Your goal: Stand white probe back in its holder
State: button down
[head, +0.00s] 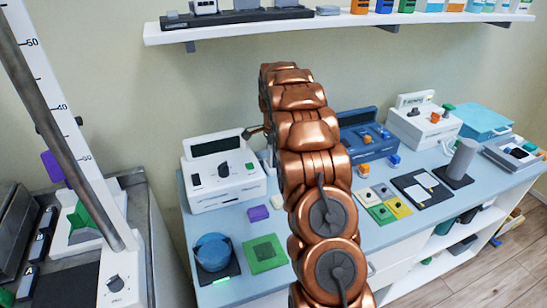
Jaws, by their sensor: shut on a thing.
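My copper-coloured arm rises through the middle of the head view and covers the bench behind it. My gripper is hidden behind this arm, so its jaws and anything in them cannot be seen. A small dark piece sticks out left of the arm, near the white device's top right corner; I cannot tell what it is. A little white shows below it, beside the arm, too covered to identify. I cannot pick out the white probe or its holder for certain. The white device (221,181) with a dark screen and knob stands on the bench left of my arm.
The pale blue bench (335,235) carries a blue device (362,143), another white device (418,125), a grey cylinder (462,158) on a dark base, coloured pads and a blue round object (212,252). A wall shelf (330,25) hangs above. A scaled column (75,120) stands left.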

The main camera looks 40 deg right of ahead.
jog(key=c, duration=0.6)
grip_release()
jog(key=o, duration=0.5)
jog(key=shift+c, duration=0.2)
jog(key=shift+r, duration=0.1)
jog(key=shift+r+p, duration=0.45)
jog(key=shift+r, duration=2.95)
